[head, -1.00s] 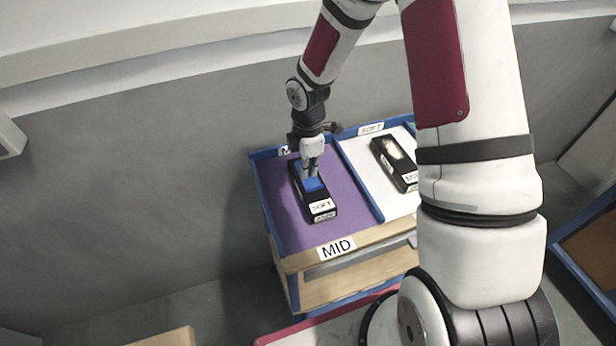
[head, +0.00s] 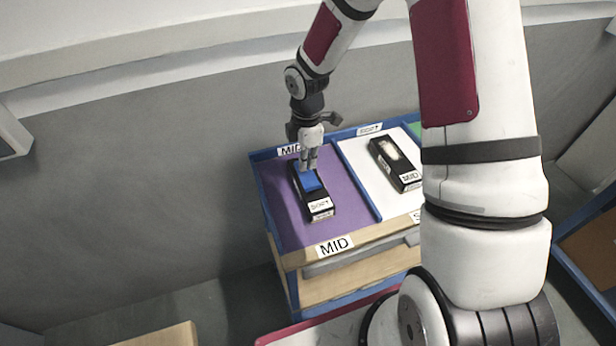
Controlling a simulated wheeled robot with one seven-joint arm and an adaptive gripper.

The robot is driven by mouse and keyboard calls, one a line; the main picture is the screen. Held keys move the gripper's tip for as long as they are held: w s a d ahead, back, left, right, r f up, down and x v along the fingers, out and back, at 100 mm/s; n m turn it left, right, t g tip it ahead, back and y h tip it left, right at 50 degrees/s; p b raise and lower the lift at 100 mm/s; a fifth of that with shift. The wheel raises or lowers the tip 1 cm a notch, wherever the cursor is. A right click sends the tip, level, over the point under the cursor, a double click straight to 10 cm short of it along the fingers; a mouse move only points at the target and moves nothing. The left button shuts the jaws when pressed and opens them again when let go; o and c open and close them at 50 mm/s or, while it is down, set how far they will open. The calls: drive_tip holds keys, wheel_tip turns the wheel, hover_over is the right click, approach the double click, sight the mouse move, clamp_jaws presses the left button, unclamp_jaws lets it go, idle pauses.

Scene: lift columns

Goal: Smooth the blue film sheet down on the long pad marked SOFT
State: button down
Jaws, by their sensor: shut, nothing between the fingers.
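The long black pad (head: 319,205) with a white SOFT label lies on the purple section of the cart top. The blue film sheet (head: 311,181) lies on the pad's upper face, toward its far half. My gripper (head: 309,168) is shut and empty, pointing down at the far end of the blue sheet. I cannot tell whether the fingertips touch the sheet. The fingers hide part of the sheet's far edge.
A second black pad labelled MID (head: 396,165) lies on the white section (head: 360,168) to the right. Raised blue rims (head: 262,190) edge and divide the cart top. The purple surface (head: 283,222) around the SOFT pad is bare. My arm covers the cart's right side.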

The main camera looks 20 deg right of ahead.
sight(307, 175)
wheel_tip(307, 175, up, 5)
drive_tip(key=shift+r+p, duration=0.15)
drive_tip(key=shift+p, duration=0.7)
drive_tip(key=shift+w, duration=0.15)
drive_tip(key=shift+w+f+b, duration=0.15)
drive_tip(key=shift+w+f, duration=0.4)
drive_tip(key=shift+f, duration=0.55)
drive_tip(key=shift+w+f+b, duration=0.1)
drive_tip(key=shift+w+f, duration=0.45)
drive_tip(key=shift+f, duration=0.5)
drive_tip(key=shift+w+f+b, duration=0.15)
drive_tip(key=shift+w+f, duration=0.4)
drive_tip(key=shift+f, duration=0.55)
drive_tip(key=shift+f, duration=0.7)
drive_tip(key=shift+f+b, duration=0.3)
drive_tip(key=shift+f, duration=0.05)
drive_tip(key=shift+r, duration=0.1)
wheel_tip(307, 175, up, 8)
drive_tip(key=p, duration=0.1)
drive_tip(key=shift+r+p, duration=0.2)
drive_tip(key=shift+p, duration=0.15)
idle(0.7)
